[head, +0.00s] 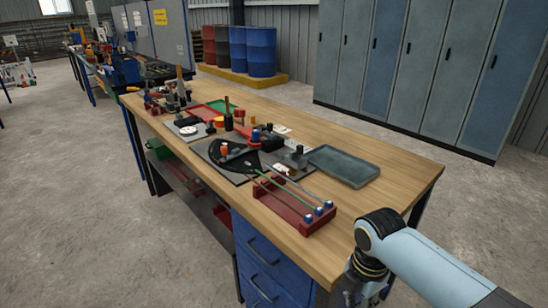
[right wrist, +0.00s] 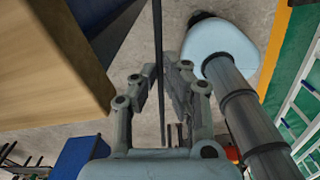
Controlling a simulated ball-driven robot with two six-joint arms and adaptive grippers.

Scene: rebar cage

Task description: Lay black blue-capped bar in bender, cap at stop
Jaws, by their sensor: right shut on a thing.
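My right gripper (right wrist: 161,78) is shut on a thin dark bar (right wrist: 159,40) in the right wrist view. The bar runs up and down the picture between the fingers, with bare floor behind it; I see no blue cap on its visible length. In the head view my right gripper is low, beside the bench's near right corner, partly cut off by the bottom edge. The bender, a black fan-shaped plate (head: 240,163), lies on the bench with an orange-topped pin (head: 223,149) at its left. My left gripper is not in view.
A red rack (head: 273,205) at the bench's front edge holds thin bars, one green, with blue ends at right. A grey tray (head: 345,166) lies behind it. The bench's right end (head: 390,192) is clear. Lockers (head: 410,70) and blue drums (head: 262,52) stand behind.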

